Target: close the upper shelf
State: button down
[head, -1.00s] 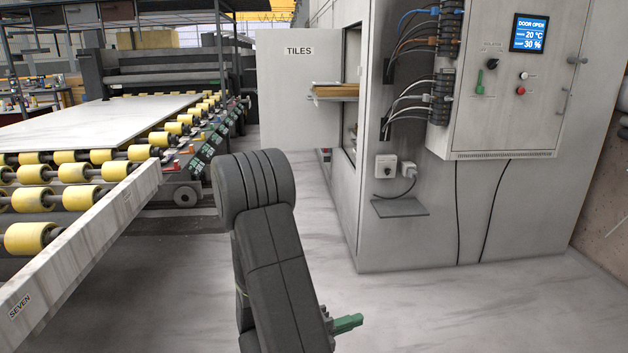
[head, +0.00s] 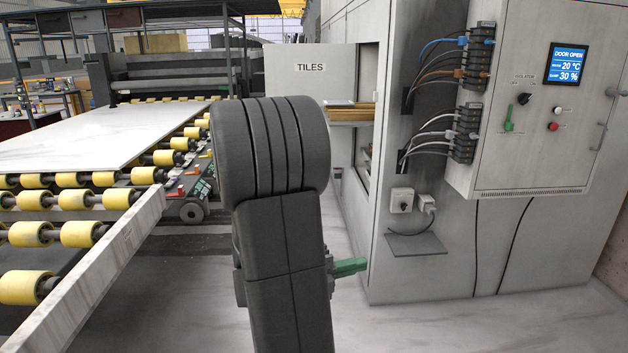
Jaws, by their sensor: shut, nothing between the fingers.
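The upper shelf (head: 350,113) is a wooden-coloured board sticking out of the tall grey cabinet's left-side opening. Its inner end is hidden inside the cabinet. The cabinet's white door (head: 310,75), marked TILES, stands swung open behind the shelf. My gripper (head: 350,267) shows as green fingers poking out to the right of my dark arm. It is shut and empty, low in front of the cabinet's left corner and well below the shelf. Part of it is hidden behind my arm.
The grey cabinet (head: 420,265) fills the right, with cables and a control box (head: 527,145) reading DOOR OPEN. A small ledge (head: 417,244) juts from its front. A roller conveyor (head: 110,215) with a pale slab (head: 90,140) runs along the left. Pale floor lies between.

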aim_at(362, 115)
jog(key=i+j+u, duration=0.1)
jog(key=i+u, duration=0.35)
jog(key=i, duration=1.25)
jog(key=i+j+z, duration=0.1)
jog(key=i, duration=1.6)
jog(key=i+j+z, duration=0.1)
jog(key=i+z, duration=0.2)
jog(key=i, duration=0.15)
jog(key=i+j+z, duration=0.25)
jog(key=i, duration=0.15)
jog(key=i+j+z, duration=0.3)
jog(key=i+l, duration=0.05)
jog(key=i, duration=0.05)
